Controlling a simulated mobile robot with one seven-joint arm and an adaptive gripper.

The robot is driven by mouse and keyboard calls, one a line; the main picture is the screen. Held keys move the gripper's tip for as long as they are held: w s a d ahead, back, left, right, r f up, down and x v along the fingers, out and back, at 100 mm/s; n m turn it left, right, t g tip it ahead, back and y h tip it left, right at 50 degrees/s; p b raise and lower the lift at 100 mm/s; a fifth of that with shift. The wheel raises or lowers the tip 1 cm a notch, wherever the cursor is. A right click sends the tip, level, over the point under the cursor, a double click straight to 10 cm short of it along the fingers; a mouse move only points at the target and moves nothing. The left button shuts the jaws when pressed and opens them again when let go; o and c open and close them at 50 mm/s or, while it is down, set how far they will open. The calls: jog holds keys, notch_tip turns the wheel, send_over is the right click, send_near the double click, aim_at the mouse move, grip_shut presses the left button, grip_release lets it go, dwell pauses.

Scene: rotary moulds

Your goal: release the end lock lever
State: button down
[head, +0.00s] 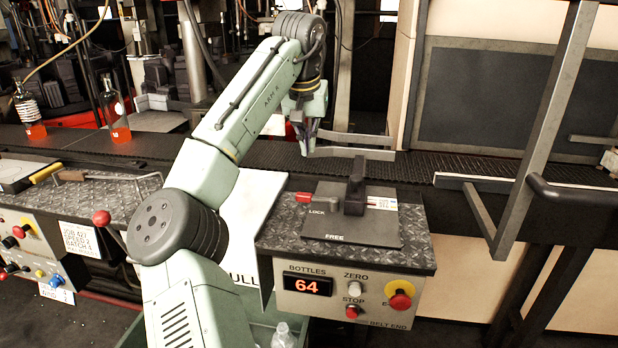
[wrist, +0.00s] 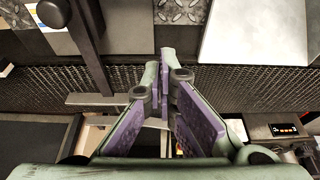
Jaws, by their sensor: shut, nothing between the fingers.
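The end lock lever (head: 355,186) is a black upright handle on a dark plate (head: 350,229) marked LOCK and FREE. A red arm (head: 317,198) reaches from its base to the left, close to the word LOCK. My gripper (head: 304,152) hangs over the conveyor, behind and left of the lever, and does not touch it. In the wrist view my fingers (wrist: 164,68) are together with nothing between them. A dark knob (wrist: 54,12) at the top left there looks like the lever, seen from above.
Grey guide rails (head: 350,154) lie over the conveyor (head: 270,158) near my gripper. The control box (head: 345,315) shows 64 and has buttons below the plate. A large angled metal frame (head: 535,150) stands at the right. Two bottles (head: 120,134) (head: 36,130) stand at the far left.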

aim_at(316, 198)
jog(key=p+x, duration=0.2)
jog(key=x, duration=0.7)
jog(key=shift+w+f, duration=0.15)
jog(key=shift+f, duration=0.2)
jog(key=s, duration=0.3)
jog(key=shift+a+p, duration=0.3)
jog(key=shift+p, duration=0.1)
jog(key=shift+s+f, duration=0.1)
jog(key=shift+s, duration=0.35)
